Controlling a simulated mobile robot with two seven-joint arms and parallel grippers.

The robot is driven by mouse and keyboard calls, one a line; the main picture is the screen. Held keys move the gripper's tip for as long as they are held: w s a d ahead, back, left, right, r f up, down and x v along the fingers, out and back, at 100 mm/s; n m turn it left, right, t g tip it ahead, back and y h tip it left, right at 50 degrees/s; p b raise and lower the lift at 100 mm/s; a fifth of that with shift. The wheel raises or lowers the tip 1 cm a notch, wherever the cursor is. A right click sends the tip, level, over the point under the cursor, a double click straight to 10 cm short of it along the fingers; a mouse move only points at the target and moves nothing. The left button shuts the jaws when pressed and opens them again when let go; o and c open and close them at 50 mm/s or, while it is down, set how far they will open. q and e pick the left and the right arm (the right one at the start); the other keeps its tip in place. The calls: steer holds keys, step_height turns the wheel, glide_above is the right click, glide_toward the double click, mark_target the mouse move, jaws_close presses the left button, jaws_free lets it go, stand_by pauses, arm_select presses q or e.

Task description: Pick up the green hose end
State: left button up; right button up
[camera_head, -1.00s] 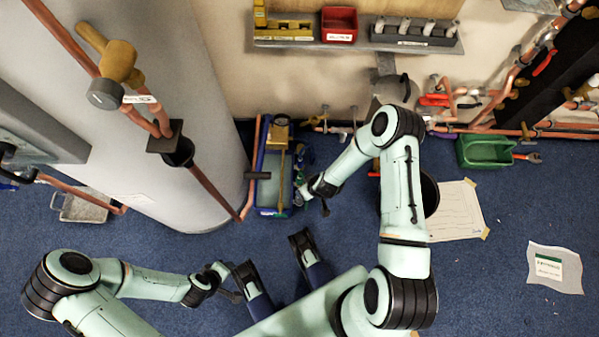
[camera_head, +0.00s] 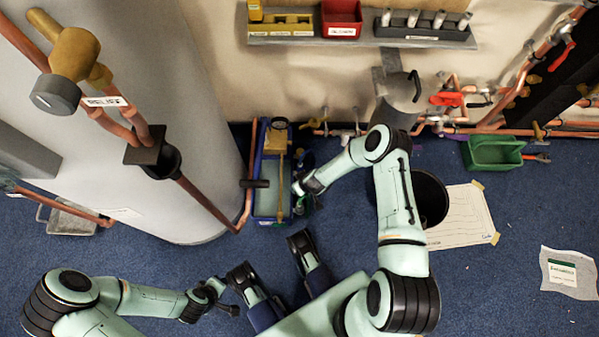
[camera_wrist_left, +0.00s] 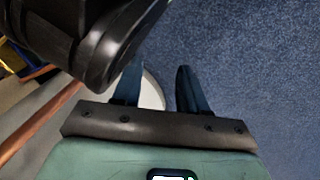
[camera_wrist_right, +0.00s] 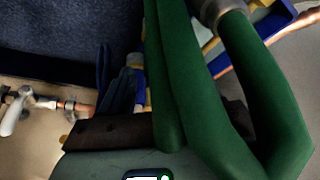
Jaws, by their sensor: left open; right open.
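The green hose (camera_wrist_right: 265,85) fills much of the right wrist view as thick loops close to the camera. A grey metal collar (camera_wrist_right: 213,10) shows on it at the top; I cannot tell if this is its free end. In the head view only a little green shows beside my right gripper (camera_head: 303,190), near the blue tray (camera_head: 262,208). The right gripper is open, and the hose crosses in front of it, hiding part of its jaws. I cannot tell whether they touch. My left gripper (camera_wrist_left: 158,88) is open and empty, low over the floor near the white tank.
A tall white tank (camera_head: 200,110) with copper pipes stands left. A black bucket (camera_head: 432,190) is just right of my right forearm. A green crate (camera_head: 492,153), copper pipes and valves line the wall. A shelf (camera_head: 360,43) holds bins.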

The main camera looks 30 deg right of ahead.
steer(key=shift+b+x, duration=0.4)
steer(key=shift+x, duration=0.9)
steer(key=c, duration=1.1)
arm_select(q)
steer(key=shift+s+a+f+g, duration=0.15)
steer(key=shift+s+f+g, duration=0.35)
steer(key=shift+s+f, duration=0.55)
arm_select(e)
steer(key=shift+c, duration=0.2)
arm_select(q)
steer(key=shift+s+r, duration=0.1)
steer(key=shift+r, duration=0.05)
